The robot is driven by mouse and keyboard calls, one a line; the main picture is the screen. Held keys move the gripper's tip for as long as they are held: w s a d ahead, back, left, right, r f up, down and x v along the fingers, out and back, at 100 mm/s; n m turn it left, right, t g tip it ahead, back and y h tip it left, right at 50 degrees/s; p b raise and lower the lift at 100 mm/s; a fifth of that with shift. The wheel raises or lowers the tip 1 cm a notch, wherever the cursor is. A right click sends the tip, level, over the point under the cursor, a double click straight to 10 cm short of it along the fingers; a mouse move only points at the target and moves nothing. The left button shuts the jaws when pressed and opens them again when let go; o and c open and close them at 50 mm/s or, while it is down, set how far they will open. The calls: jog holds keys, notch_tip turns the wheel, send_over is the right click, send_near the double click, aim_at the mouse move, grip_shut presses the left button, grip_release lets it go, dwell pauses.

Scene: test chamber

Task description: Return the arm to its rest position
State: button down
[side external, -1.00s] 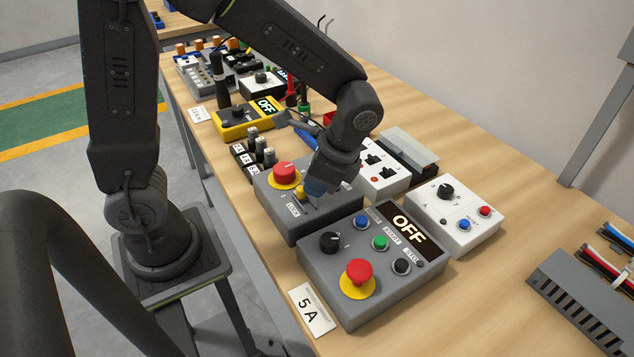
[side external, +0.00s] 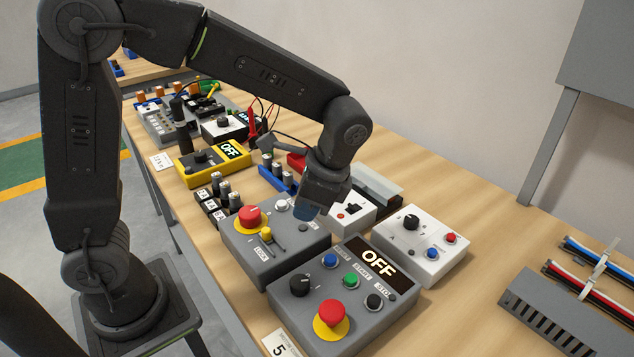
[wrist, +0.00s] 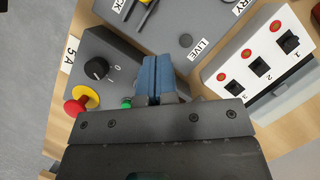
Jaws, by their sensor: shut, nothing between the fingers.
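My gripper (side external: 308,211) is shut and empty. In the side external view it hangs above the far right corner of the grey box (side external: 262,258) with a red button and a yellow lever. In the wrist view its blue fingers (wrist: 155,78) are pressed together above the gap between the boxes. The front grey control box (side external: 337,325) with the OFF display stands just in front of the gripper. The wrist view also shows this box at the left (wrist: 100,65), partly hidden by the gripper.
A white box with a black knob (side external: 420,245) stands right of the gripper. A white switch box (side external: 350,212) is close behind it. A yellow meter (side external: 214,163) reads OFF farther back. A grey slotted duct (side external: 565,310) lies at the right. Bare table lies between.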

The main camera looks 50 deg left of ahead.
jog(key=v, duration=0.6)
jog(key=s+a+r+n+t+h, duration=0.1)
jog(key=s+a+n+t, duration=0.2)
jog(key=s, duration=0.3)
jog(key=s+a+r+n+t+h, duration=0.1)
jog(key=s+a+n+t+h, duration=0.1)
jog(key=s+n+t, duration=0.3)
jog(key=shift+s+a+r+n+t, duration=0.35)
jog(key=shift+s+a+n, duration=0.15)
jog(key=shift+s, duration=0.2)
